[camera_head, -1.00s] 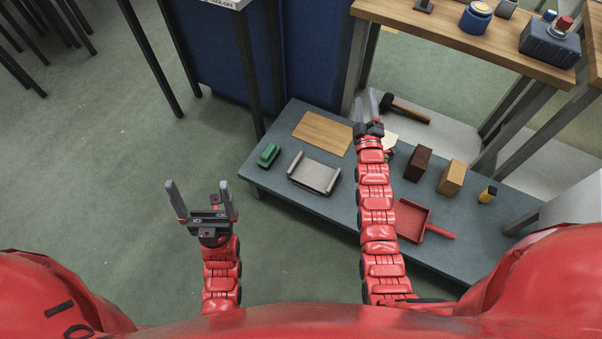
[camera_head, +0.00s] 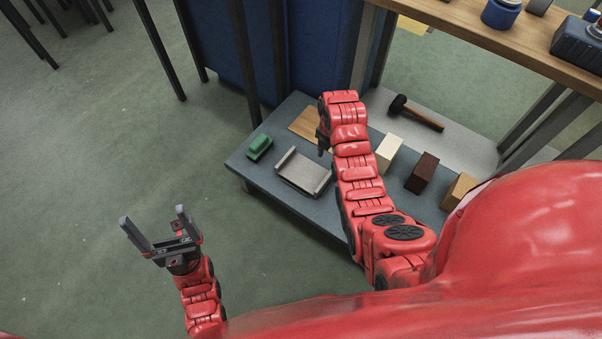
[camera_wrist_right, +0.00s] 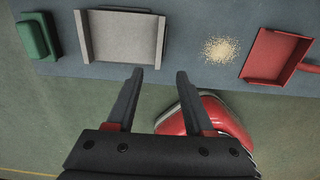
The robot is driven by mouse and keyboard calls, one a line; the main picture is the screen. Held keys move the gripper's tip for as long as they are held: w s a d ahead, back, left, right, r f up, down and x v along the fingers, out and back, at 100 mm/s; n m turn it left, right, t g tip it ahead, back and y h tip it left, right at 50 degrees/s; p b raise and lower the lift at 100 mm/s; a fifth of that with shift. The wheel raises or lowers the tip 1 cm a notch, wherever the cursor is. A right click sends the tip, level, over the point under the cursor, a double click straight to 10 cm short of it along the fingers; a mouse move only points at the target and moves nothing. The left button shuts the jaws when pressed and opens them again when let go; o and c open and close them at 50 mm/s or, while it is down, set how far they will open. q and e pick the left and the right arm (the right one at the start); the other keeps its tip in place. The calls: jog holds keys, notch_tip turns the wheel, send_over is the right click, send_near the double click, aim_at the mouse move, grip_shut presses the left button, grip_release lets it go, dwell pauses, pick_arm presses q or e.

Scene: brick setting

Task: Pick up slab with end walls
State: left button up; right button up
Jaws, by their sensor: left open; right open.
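The slab with end walls (camera_head: 303,172) is a light grey piece with a raised wall at each end. It lies on the low grey table, left of my right arm. In the right wrist view the slab (camera_wrist_right: 122,39) lies just beyond my right gripper's fingertips, apart from them. My right gripper (camera_wrist_right: 160,75) is open and empty there. In the head view it is at the bent end of the right arm, its fingers mostly hidden. My left gripper (camera_head: 152,222) is open and empty, above the floor left of the table.
On the low table (camera_head: 258,179) are a green object (camera_head: 259,146), a wooden board (camera_head: 306,125), and cream (camera_head: 388,152), dark brown (camera_head: 422,173) and tan (camera_head: 459,190) blocks. A mallet (camera_head: 416,112) lies behind. The wrist view shows crumbs (camera_wrist_right: 219,50) and a red dustpan (camera_wrist_right: 277,56).

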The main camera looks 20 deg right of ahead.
jog(key=b, duration=0.2)
send_over(324, 180)
notch_tip(324, 180, down, 11)
jog(key=shift+r, duration=0.1)
jog(key=shift+s+f+b, duration=0.1)
jog(key=shift+f+b, duration=0.6)
jog(key=shift+f, duration=1.3)
jog(key=shift+d+f, duration=0.1)
jog(key=shift+f, duration=0.6)
grip_shut()
jog(key=shift+r, duration=0.1)
